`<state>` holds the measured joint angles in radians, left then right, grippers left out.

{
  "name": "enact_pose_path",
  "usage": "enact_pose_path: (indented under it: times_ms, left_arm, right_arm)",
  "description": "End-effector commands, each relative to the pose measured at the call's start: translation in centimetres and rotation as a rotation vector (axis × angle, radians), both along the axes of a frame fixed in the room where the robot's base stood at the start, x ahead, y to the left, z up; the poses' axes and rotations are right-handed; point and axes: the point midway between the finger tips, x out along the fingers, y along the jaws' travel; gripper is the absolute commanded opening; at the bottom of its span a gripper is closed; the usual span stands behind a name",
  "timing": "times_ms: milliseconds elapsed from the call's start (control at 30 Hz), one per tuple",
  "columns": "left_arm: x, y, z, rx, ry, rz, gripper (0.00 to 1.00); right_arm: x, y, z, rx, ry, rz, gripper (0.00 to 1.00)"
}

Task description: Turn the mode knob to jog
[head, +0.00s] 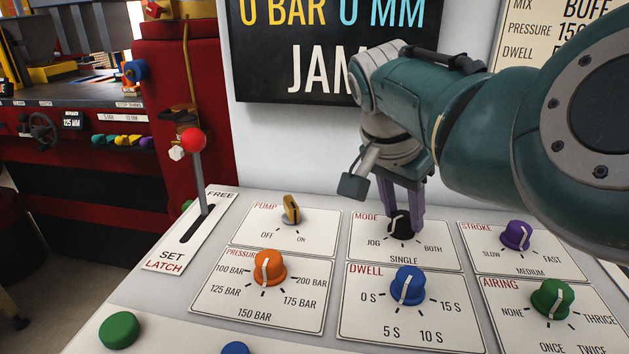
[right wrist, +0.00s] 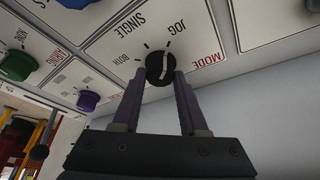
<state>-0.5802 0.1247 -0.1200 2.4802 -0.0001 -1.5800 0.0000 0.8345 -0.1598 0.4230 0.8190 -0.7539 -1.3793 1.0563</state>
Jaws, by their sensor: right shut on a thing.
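The mode knob (head: 400,223) is black and sits on the white MODE plate (head: 437,259), marked JOG, SINGLE and BOTH. It also shows in the right wrist view (right wrist: 157,69), with a white line across its face. That line runs toward the side with the JOG and SINGLE marks; I cannot tell exactly which it meets. My right gripper (head: 401,207) reaches down from above, with its purple fingers shut on the knob's sides. In the right wrist view its fingertips (right wrist: 159,74) are on either side of the knob. My left gripper is not in view.
A red-tipped lever (head: 195,150) stands at left. A dark display (head: 290,50) behind reads JAM, partly covered by my arm.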

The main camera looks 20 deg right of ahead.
Motion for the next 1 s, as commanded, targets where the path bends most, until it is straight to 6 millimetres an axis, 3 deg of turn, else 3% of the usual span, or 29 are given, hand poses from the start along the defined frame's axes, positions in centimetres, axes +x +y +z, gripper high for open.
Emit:
enact_pose_path:
  times_ms: [200,233,467,767,1000]
  left_arm:
    - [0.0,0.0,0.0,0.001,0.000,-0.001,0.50]
    - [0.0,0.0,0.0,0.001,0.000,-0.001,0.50]
    - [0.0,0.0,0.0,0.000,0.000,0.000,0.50]
    - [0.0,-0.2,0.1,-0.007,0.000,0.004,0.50]
    - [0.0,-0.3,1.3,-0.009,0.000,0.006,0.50]
  right_arm:
    - [0.0,0.0,0.0,0.000,0.000,-0.003,0.00]
    - [0.0,0.0,0.0,0.001,0.000,-0.003,0.45]
    - [0.0,0.0,0.0,0.001,0.000,-0.002,0.71]
    - [0.0,0.1,0.2,0.001,-0.001,-0.001,0.73]
    - [-0.4,1.3,3.4,0.002,-0.005,0.000,0.73]
